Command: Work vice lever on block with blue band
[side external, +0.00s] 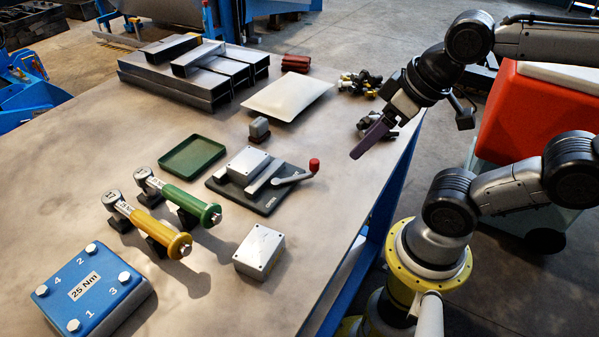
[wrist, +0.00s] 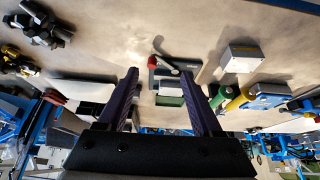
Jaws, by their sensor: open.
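The vice (side external: 267,202) has a dark base and metal jaws, with a grey block (side external: 249,163) at its jaws. Its lever (side external: 293,179) points right and ends in a red knob (side external: 314,165); the knob also shows in the wrist view (wrist: 152,62). A second grey block (side external: 260,250) with corner screws stands apart, nearer the front edge; it also shows in the wrist view (wrist: 242,57). I cannot make out a blue band on either block. My gripper (side external: 358,153) has purple fingers, open and empty, in the air right of the lever. It also shows in the wrist view (wrist: 160,72).
A green tray (side external: 194,156) lies behind the vice, near a small grey-brown piece (side external: 259,128). Yellow (side external: 155,229) and green (side external: 183,198) handled tools rest at left, by a blue 25 Nm block (side external: 90,290). Metal channels (side external: 180,88) and a white plate (side external: 288,95) lie at the back.

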